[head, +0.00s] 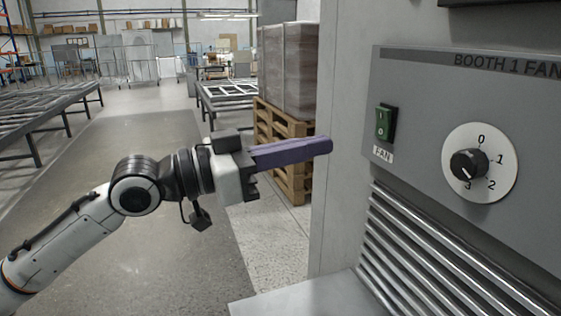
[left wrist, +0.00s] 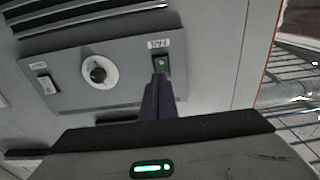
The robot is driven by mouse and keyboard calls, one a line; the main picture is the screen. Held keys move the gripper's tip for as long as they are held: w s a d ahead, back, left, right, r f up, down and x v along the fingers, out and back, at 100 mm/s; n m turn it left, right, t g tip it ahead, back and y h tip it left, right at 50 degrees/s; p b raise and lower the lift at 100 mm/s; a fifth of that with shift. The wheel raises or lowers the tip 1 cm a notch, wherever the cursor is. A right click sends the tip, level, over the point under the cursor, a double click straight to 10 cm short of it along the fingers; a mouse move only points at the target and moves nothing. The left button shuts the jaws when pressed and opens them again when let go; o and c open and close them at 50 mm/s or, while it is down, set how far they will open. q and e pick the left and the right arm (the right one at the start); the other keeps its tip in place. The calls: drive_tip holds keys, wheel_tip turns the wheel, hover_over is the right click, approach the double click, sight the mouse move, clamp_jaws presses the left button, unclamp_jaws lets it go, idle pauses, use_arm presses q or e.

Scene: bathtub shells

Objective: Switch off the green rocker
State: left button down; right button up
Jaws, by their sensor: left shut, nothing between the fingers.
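The green rocker (head: 385,123) sits upright in a dark frame on the left part of the grey panel, above a white FAN label (head: 383,154). Which half is pressed in is too small to tell. My left gripper (head: 328,145) has its long purple fingers shut with nothing between them. In the head view its tips point right towards the panel, left of the rocker and slightly lower, with a visible gap. The left wrist view shows the rocker (left wrist: 161,62) just beyond the fingertips (left wrist: 159,78), which partly overlap its edge. My right gripper is not in view.
A round dial (head: 469,163) with a black knob is right of the rocker, under the BOOTH 1 FAN heading. The left wrist view shows another, pale rocker (left wrist: 46,85) beyond the dial. Metal louvres (head: 430,255) run below. A loaded wooden pallet (head: 285,165) stands behind my gripper.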

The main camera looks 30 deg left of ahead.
use_arm(q)
drive_tip(key=shift+b+v, duration=0.9)
drive_tip(key=shift+v, duration=1.35)
